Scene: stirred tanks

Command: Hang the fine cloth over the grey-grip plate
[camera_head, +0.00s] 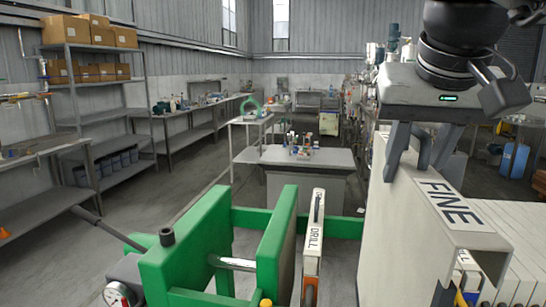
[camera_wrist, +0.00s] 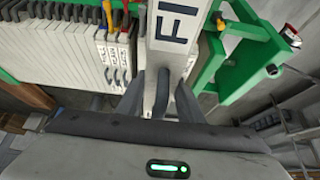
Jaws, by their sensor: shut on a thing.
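The fine cloth (camera_head: 405,225) is a cream sheet bent into an upside-down U, with a "FINE" label on top. It hangs upright from my gripper (camera_head: 420,150), whose fingers are shut on its top. In the wrist view the cloth's label (camera_wrist: 174,25) shows between the fingers (camera_wrist: 158,95). The cloth hides part of the plate pack (camera_head: 522,245) behind it. The pack also shows in the wrist view (camera_wrist: 50,50), left of the cloth.
A green press frame (camera_head: 195,245) stands left of the cloth. A narrow plate labelled "DRILL" (camera_head: 313,240) stands beside its green end plate, with an open gap before the fine cloth. Shelving (camera_head: 100,115) and a low bench (camera_head: 305,160) lie farther back.

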